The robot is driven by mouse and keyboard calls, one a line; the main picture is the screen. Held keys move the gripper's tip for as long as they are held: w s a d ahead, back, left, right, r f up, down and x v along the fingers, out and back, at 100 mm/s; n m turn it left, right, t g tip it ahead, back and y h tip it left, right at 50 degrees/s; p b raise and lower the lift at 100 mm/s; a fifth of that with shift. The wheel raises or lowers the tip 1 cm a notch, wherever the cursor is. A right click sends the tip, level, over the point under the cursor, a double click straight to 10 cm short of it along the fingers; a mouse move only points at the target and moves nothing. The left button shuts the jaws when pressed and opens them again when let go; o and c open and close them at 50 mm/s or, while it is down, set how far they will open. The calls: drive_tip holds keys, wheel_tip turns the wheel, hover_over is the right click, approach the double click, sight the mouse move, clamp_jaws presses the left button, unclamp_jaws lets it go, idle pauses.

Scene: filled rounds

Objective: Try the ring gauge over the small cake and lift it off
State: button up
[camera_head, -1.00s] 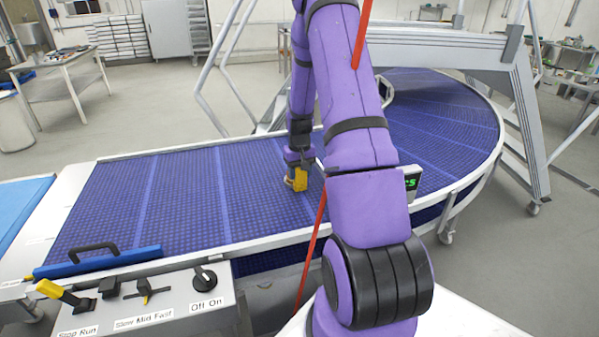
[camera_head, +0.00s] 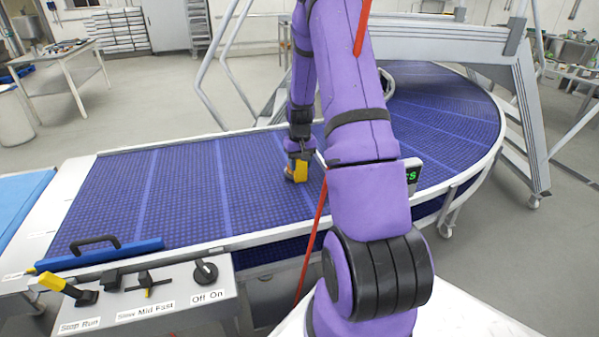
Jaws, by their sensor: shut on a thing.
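My gripper (camera_head: 297,177) is low over the blue belt (camera_head: 190,185), near its middle, with its yellow fingers pointing down. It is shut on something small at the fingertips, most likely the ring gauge. A little tan shows at the left of the fingertips. It is too small to tell whether this is the ring gauge or the small cake, or whether one is around the other. The fingers hide most of that spot, and no separate cake stands out elsewhere on the belt.
The belt curves away to the right inside a pale rail. A control console (camera_head: 180,300) with a yellow lever and a knob stands at the front left. A blue bar with a black handle (camera_head: 95,245) lies behind it. A grey metal frame (camera_head: 525,110) stands at the right.

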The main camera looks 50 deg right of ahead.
drive_tip(key=shift+r, duration=4.5)
